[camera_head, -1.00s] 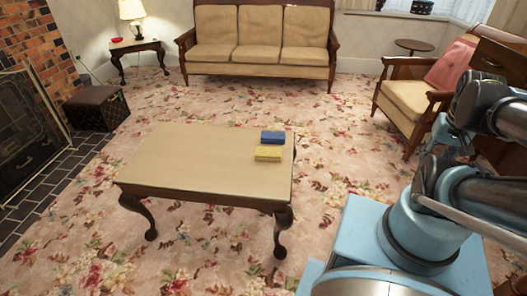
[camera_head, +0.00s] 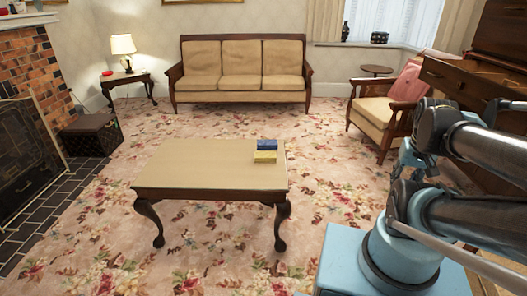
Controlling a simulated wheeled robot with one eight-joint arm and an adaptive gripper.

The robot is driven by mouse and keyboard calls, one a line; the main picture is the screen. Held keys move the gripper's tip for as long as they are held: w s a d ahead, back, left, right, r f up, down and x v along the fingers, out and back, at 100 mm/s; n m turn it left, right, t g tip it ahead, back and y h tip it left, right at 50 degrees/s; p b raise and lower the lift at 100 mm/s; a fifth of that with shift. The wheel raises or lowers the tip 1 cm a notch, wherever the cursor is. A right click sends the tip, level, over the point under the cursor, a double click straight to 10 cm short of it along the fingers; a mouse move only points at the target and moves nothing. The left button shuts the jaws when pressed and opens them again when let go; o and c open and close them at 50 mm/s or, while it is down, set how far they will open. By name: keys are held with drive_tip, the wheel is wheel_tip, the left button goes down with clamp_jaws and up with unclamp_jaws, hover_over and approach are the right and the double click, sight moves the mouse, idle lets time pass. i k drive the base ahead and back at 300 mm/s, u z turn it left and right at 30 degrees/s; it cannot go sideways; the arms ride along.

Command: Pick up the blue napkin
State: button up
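The blue napkin (camera_head: 267,145) looks like a small folded blue block. It lies on the coffee table (camera_head: 200,165), near the table's right end. A yellow folded piece (camera_head: 265,157) lies just in front of it, close to it. My arm is at the right of the view, well to the right of the table and apart from the napkin. My gripper (camera_head: 398,172) is partly seen as a light blue shape behind the arm links. Its fingers are hidden, so I cannot tell whether it is open or shut.
A three-seat sofa (camera_head: 240,75) stands at the back. An armchair (camera_head: 385,108) with a pink cushion is at the right. A side table (camera_head: 128,80) with a lamp and a dark box (camera_head: 91,135) are at the left. Flowered carpet around the coffee table is clear.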

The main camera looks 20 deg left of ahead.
sight(262, 145)
drive_tip(key=u, duration=1.1)
drive_tip(key=i, duration=1)
drive_tip(key=k, duration=0.5)
drive_tip(key=z, duration=1.1)
drive_tip(key=i, duration=0.2)
